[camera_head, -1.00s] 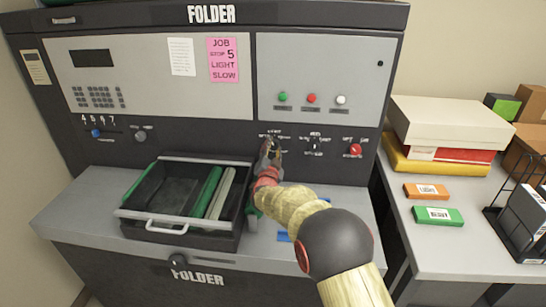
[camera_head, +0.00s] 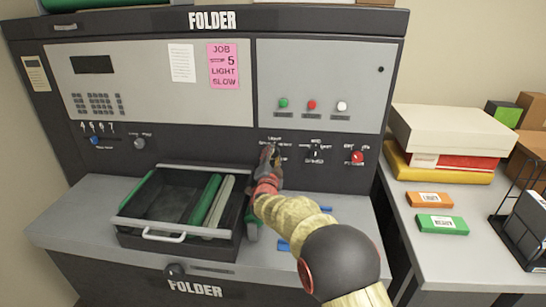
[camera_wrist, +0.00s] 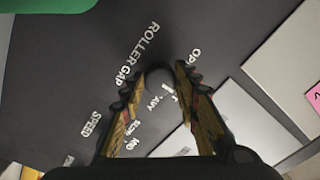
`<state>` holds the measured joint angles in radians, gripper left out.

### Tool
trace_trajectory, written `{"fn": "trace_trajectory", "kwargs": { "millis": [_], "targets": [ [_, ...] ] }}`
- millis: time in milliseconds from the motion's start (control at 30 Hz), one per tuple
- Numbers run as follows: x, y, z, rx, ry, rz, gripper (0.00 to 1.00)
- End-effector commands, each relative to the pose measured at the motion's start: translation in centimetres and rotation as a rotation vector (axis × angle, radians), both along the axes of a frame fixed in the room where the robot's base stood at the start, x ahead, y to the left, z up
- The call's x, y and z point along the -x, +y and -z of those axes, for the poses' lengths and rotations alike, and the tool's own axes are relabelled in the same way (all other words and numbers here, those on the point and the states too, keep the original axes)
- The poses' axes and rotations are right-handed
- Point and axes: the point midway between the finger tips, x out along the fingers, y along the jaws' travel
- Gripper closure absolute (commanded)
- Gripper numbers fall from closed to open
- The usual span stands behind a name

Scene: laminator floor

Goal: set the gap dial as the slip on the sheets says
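The pink slip (camera_head: 224,66) on the folder's upper panel reads JOB, a blurred word and 5, LIGHT, SLOW. The gap dial (camera_wrist: 159,74) is a dark round knob by the words ROLLER GAP in the wrist view. My gripper (camera_wrist: 159,72) has its two fingers apart, one on each side of the dial. I cannot tell whether they touch it.
The speed dial (camera_head: 315,155) and a red knob (camera_head: 358,157) sit to the right. A black tray (camera_head: 128,222) stands on the ledge beside my arm. Boxes (camera_head: 450,131) fill the right-hand table's back.

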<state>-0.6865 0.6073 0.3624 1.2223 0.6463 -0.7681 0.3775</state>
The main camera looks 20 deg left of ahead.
Motion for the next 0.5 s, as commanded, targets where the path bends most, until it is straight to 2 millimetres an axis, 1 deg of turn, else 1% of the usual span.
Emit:
{"fn": "trace_trajectory", "kwargs": {
  "millis": [67, 300, 500],
  "targets": [
    [-0.02, -0.05, 0.05, 0.000, 0.001, 0.001, 0.64],
    [-0.02, -0.02, 0.03, 0.001, 0.000, 0.000, 0.51],
    [-0.01, -0.02, 0.02, 0.001, 0.000, 0.000, 0.51]
  ]
}}
